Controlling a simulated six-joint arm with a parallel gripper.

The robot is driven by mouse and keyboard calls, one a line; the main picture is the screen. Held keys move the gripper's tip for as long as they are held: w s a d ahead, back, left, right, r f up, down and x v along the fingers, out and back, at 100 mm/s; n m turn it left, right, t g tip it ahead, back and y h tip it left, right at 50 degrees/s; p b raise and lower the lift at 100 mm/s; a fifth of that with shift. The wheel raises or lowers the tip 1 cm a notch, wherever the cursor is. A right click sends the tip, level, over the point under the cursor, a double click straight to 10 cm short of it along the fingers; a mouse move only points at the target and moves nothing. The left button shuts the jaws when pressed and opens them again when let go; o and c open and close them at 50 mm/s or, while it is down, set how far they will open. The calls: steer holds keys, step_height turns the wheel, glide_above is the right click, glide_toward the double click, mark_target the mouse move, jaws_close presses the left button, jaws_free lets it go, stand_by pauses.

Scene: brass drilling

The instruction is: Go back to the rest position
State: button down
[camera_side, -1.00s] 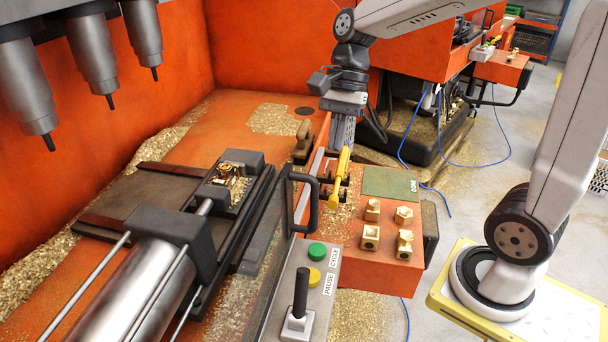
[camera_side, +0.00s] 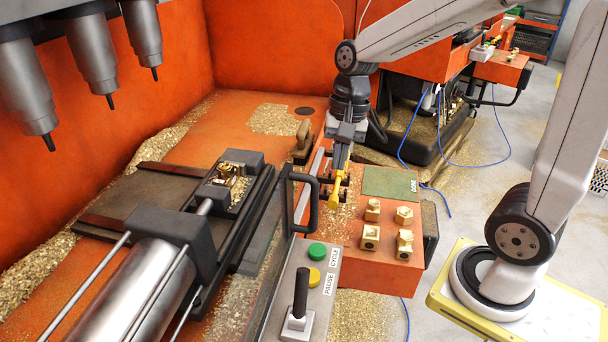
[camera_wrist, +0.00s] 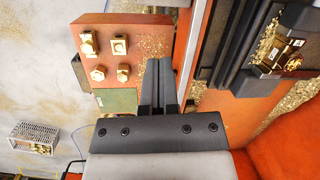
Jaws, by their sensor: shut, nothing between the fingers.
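My gripper (camera_side: 340,165) hangs from the wrist above the left end of the orange parts block (camera_side: 372,278) in the side view. Its fingers point down, close to the yellow-handled tool (camera_side: 335,195); I cannot tell whether they touch it. In the wrist view my gripper's two dark fingers (camera_wrist: 158,64) are together with nothing between them. They lie over the inner edge of the parts block (camera_wrist: 150,35).
Several brass parts (camera_side: 404,239) stand on the block beside a green DONE pad (camera_side: 390,183). The vise (camera_side: 235,185) holds a brass part under the drill spindles (camera_side: 90,50). A door handle (camera_side: 300,200) and a control panel (camera_side: 315,280) stand in front.

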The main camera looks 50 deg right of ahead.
step_height(320, 180, down, 10)
steer(key=s+n+t+h, duration=0.2)
steer(key=s+n, duration=0.1)
steer(key=n, duration=0.7)
steer(key=shift+a+n+t, duration=0.2)
steer(key=shift+n+t, duration=0.1)
steer(key=shift+a+r, duration=0.1)
steer(key=shift+r, duration=0.05)
